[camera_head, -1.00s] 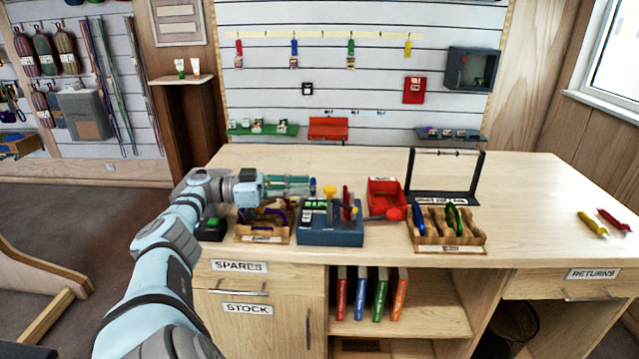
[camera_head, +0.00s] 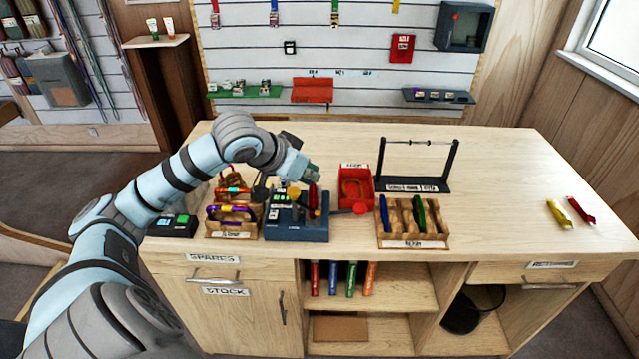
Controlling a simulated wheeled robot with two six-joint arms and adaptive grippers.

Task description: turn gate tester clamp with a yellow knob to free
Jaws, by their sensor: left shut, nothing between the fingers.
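The gate tester (camera_head: 297,232) is a blue-grey box with a lit green display on the bench. A yellow knob (camera_head: 293,192) shows at its top, partly hidden by my left gripper. A second small yellow-orange part and an upright red part stand to its right, and a lever with a red knob (camera_head: 360,208) sticks out to the right. My left gripper (camera_head: 312,176) is shut and empty, just above and behind the tester's top. I cannot tell whether it touches the yellow knob. My right gripper is out of view.
A wooden tray of carabiners (camera_head: 232,232) and a dark device (camera_head: 172,226) stand left of the tester. To the right are a red bin (camera_head: 356,172), a slotted wooden rack (camera_head: 413,243) and a black stand (camera_head: 415,187). The right side of the bench is mostly clear.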

